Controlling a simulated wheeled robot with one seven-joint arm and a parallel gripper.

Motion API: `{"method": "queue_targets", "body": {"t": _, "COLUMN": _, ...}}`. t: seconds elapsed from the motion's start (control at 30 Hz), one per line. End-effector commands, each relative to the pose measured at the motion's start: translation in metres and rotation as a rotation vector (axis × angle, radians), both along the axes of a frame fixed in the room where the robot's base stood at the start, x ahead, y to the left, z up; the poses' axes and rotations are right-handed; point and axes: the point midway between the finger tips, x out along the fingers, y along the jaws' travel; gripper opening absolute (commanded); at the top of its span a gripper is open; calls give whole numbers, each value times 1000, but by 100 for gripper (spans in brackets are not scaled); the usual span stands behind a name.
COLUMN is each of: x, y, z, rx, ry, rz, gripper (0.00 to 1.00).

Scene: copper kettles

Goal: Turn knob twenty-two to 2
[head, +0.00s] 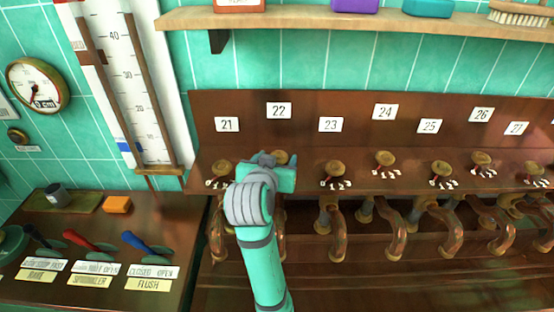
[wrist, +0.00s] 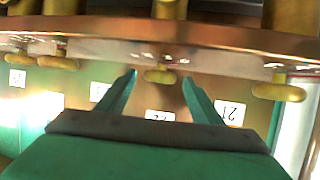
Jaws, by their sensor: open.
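Knob twenty-two (head: 280,156) is a brass knob on the sloped brown panel, below the white label 22 (head: 279,110). In the head view my teal gripper (head: 272,161) is at this knob and covers most of it and its scale, so its setting cannot be read. In the wrist view, which looks upside down, knob twenty-two (wrist: 160,76) lies between my two open fingertips, with a gap on each side. The label 22 (wrist: 160,116) shows partly behind my gripper.
Knob 21 (head: 222,168) stands close on the left and knob 23 (head: 335,168) on the right. Several more knobs continue rightward, with copper pipes (head: 398,235) below. A shelf (head: 350,22) hangs above. Coloured levers (head: 85,242) stand at the lower left.

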Motion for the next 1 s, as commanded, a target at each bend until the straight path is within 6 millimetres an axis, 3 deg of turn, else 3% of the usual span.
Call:
{"method": "queue_targets", "body": {"t": 0.1, "x": 0, "y": 0, "z": 0, "rx": 0, "ry": 0, "rz": 0, "gripper": 58}}
{"method": "queue_targets", "body": {"t": 0.27, "x": 0, "y": 0, "z": 0, "rx": 0, "ry": 0, "rz": 0, "gripper": 20}}
{"method": "queue_targets", "body": {"t": 0.67, "x": -1, "y": -3, "z": 0, "rx": 2, "ry": 1, "rz": 51, "gripper": 19}}
{"method": "queue_targets", "body": {"t": 1.0, "x": -1, "y": -11, "z": 0, "rx": 2, "ry": 1, "rz": 294, "gripper": 19}}
